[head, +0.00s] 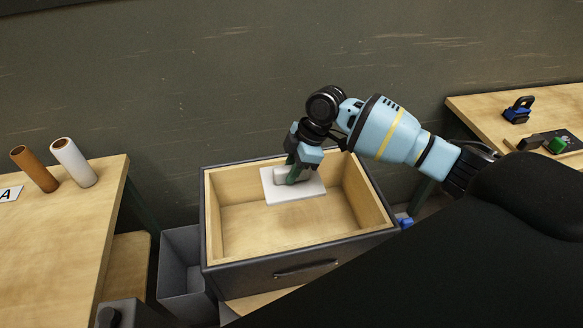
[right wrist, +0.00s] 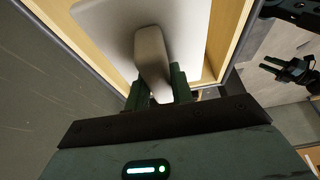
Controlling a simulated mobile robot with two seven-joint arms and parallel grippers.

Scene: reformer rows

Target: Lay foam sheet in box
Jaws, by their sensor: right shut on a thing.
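The white foam sheet (head: 309,191) is held roughly flat inside the open wooden-lined box (head: 226,220), toward its back wall. A pale raised grip stands on the sheet; it also shows in the right wrist view (right wrist: 152,62). My right gripper (head: 294,172) is shut on this grip, with one green finger on either side of it in the right wrist view (right wrist: 160,88). Whether the sheet touches the box floor cannot be told. What looks like my left gripper (right wrist: 290,70) shows dark and small at the right of the wrist view; its jaws are unclear.
The box has a dark outer front with a handle (head: 305,269). A grey bin (head: 181,265) stands left of it. The left table (head: 70,225) holds a brown roll (head: 35,169) and a white roll (head: 74,163). The right table (head: 490,103) holds a blue-black item (head: 518,110).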

